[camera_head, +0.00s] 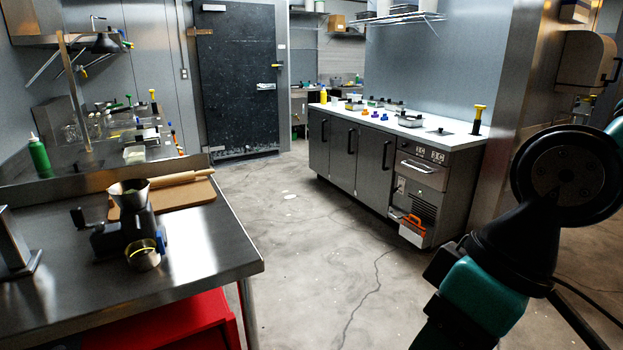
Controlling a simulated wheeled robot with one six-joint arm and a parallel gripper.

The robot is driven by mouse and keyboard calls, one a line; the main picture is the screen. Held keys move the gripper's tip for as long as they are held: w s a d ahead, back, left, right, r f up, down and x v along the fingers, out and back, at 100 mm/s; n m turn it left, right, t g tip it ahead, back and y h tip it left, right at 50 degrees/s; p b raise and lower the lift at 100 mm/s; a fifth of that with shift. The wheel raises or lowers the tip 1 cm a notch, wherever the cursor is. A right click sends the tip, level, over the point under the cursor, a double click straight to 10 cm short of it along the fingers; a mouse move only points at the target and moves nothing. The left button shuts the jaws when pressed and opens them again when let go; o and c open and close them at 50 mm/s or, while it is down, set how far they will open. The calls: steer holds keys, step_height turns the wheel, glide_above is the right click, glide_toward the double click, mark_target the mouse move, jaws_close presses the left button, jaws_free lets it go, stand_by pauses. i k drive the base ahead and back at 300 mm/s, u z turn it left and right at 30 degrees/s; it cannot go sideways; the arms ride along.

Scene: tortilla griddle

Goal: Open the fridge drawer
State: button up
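A low grey undercounter unit (345,150) with several fronts stands at centre right. Its fronts with upright black handles (387,154) look shut. At its right end, a panel with a horizontal metal bar handle (417,167) sits below small controls and above a vent grille; it also looks shut. I cannot tell which front is the fridge drawer. My arm's black and teal links fill the lower right, nearer than the unit. My gripper's fingertips do not show, and no part of my arm visibly touches the unit.
A steel table (205,255) with a grinder (130,225) and cutting board (195,195) stands at left, above a red box (190,325). The concrete floor (310,255) between table and unit is clear. A wall corner (510,90) stands right of the unit.

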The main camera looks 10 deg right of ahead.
mark_target(432, 174)
steer(key=z, duration=0.25)
steer(key=i, duration=2.35)
steer(key=z, duration=0.4)
steer(key=i, duration=2.45)
steer(key=z, duration=0.05)
